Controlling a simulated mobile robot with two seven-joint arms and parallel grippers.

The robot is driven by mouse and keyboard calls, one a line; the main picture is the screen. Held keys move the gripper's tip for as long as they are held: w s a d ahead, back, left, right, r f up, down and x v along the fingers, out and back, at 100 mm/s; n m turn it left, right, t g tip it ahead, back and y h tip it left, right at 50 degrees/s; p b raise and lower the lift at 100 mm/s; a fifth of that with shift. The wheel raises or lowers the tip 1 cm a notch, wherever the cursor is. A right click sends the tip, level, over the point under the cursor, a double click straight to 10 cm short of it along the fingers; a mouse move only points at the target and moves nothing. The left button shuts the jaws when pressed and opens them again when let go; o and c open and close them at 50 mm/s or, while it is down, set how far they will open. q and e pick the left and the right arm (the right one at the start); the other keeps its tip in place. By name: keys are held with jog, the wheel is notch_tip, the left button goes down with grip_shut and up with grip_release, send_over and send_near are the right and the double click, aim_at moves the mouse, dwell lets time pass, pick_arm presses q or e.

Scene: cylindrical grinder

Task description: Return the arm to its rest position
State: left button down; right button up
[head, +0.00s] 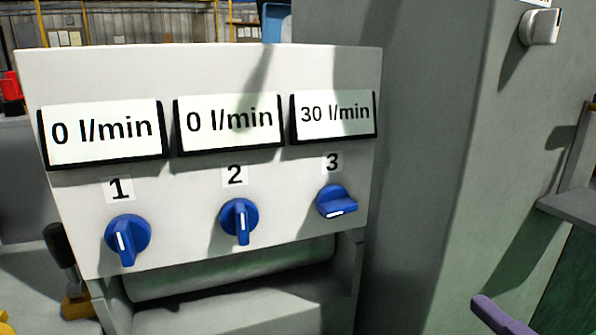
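Neither of my grippers shows in the head view, and no arm can be clearly made out. A white control panel (200,75) fills the left and middle of the view. It has three blue knobs. Knob 1 (127,240) and knob 2 (239,221) point down, under displays reading 0 l/min. Knob 3 (336,201) is turned sideways, under a display (335,114) reading 30 l/min. Nothing touches the knobs. A soft shadow falls across the upper part of the panel.
A large grey machine housing (430,150) stands right of the panel, with a light knob (541,28) at its top right. A black-handled lever (60,247) stands at lower left. A purple handle-like piece (497,315) shows at lower right. The space before the panel is clear.

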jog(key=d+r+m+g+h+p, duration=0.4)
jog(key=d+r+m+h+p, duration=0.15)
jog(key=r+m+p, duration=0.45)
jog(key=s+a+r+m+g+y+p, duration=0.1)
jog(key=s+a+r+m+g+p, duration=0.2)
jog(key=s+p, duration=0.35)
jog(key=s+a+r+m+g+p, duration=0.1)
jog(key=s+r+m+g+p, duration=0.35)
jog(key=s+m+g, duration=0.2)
pick_arm(q)
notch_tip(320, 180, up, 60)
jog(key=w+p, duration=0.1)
jog(key=p, duration=3.6)
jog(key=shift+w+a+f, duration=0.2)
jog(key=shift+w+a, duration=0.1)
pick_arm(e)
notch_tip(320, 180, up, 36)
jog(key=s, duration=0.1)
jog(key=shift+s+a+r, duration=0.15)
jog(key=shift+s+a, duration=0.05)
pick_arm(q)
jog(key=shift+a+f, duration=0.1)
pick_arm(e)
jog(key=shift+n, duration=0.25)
